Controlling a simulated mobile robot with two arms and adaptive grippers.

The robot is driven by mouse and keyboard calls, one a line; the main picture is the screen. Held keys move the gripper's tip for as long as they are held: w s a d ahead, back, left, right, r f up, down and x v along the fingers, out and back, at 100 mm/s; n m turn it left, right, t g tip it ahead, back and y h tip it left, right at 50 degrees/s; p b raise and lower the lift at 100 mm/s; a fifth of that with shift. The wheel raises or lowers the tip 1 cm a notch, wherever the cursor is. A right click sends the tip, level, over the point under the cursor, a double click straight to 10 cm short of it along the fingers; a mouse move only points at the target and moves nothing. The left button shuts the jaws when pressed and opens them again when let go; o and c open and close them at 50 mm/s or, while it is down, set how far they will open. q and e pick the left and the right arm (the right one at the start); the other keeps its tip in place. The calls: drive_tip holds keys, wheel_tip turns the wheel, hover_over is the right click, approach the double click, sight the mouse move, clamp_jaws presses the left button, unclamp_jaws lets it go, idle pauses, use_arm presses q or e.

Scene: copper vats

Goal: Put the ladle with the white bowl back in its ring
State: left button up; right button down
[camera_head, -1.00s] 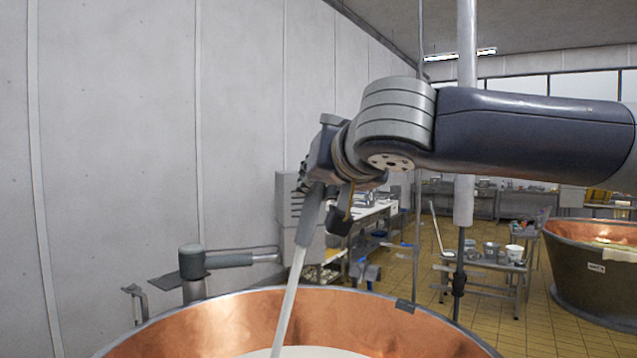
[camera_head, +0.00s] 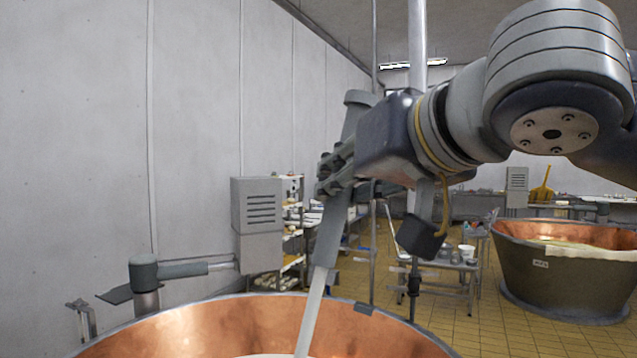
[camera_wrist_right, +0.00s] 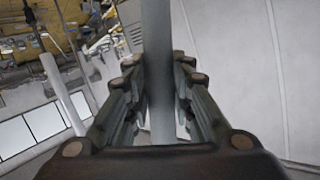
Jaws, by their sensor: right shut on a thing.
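My right gripper (camera_head: 338,178) is shut on the grey handle of a ladle (camera_head: 327,240) above the near copper vat (camera_head: 210,325). The handle leans, its top to the upper right, and the pale shaft runs down into the vat. The ladle's bowl is hidden below the picture's edge or in the white liquid (camera_head: 268,356), so its colour cannot be told. In the right wrist view the ladle's handle (camera_wrist_right: 156,70) stands between the two fingers of my right gripper (camera_wrist_right: 158,88). I cannot make out the ring. My left gripper is not in view.
A grey jointed fixture (camera_head: 145,275) and a small bracket (camera_head: 82,318) stand at the vat's left rim. A vertical pole (camera_head: 417,60) rises behind my arm. A second copper vat (camera_head: 560,280) stands right, with open tiled floor (camera_head: 470,335) between. A wall closes the left.

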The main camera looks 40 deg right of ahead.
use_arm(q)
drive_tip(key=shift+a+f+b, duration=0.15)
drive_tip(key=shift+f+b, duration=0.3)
use_arm(e)
drive_tip(key=s+r, duration=0.1)
drive_tip(key=s, duration=1.3)
drive_tip(key=shift+r, duration=0.25)
